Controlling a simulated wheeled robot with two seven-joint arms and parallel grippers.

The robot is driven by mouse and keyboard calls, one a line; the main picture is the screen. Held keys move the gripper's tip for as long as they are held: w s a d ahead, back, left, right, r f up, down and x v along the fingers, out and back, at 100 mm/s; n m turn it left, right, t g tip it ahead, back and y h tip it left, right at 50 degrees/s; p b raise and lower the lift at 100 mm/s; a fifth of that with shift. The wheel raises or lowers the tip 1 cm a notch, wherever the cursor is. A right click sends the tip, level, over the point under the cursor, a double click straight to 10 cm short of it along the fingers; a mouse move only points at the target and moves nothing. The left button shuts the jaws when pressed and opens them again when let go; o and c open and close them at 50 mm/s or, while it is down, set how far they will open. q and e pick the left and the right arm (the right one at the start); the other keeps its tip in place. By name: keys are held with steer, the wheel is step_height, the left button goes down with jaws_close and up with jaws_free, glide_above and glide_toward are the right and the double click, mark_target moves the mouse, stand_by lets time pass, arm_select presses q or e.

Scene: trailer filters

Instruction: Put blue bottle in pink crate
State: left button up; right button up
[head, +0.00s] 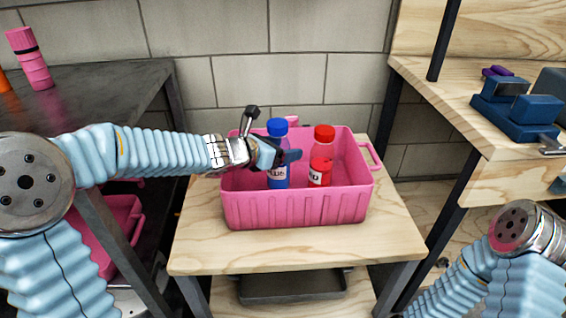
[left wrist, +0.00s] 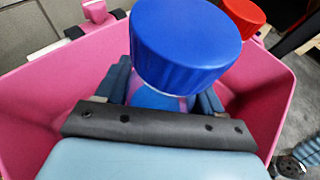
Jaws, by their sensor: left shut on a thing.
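The blue bottle (head: 278,178), with a blue cap and a white label, is upright inside the left part of the pink crate (head: 295,211). My left gripper (head: 284,157) reaches in over the crate's left wall and is shut on the bottle. In the left wrist view the bottle's blue cap (left wrist: 185,45) is large between the fingers, with the pink crate wall (left wrist: 50,95) around it. Whether the bottle's base touches the crate floor is hidden by the front wall. My right gripper is not in view; only part of my right arm shows at lower right.
A red bottle (head: 321,157) stands in the crate, right of the blue bottle. The crate sits on a small wooden table (head: 200,250). A dark table (head: 100,95) with a pink bottle (head: 29,58) is at left. A wooden bench (head: 440,85) with blue tools is at right.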

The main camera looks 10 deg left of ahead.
arm_select(q)
step_height(320, 180, down, 2)
steer(key=shift+f, duration=0.1)
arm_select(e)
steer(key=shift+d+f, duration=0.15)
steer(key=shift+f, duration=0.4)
arm_select(q)
steer(key=shift+f+b, duration=0.1)
steer(key=shift+b, duration=0.3)
steer(key=o, duration=1.4)
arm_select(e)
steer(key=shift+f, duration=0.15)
arm_select(q)
steer(key=shift+s+a+r+p, duration=0.15)
steer(key=shift+r+p, duration=0.2)
steer(key=shift+p+v, duration=1.3)
steer(key=shift+v, duration=4.45)
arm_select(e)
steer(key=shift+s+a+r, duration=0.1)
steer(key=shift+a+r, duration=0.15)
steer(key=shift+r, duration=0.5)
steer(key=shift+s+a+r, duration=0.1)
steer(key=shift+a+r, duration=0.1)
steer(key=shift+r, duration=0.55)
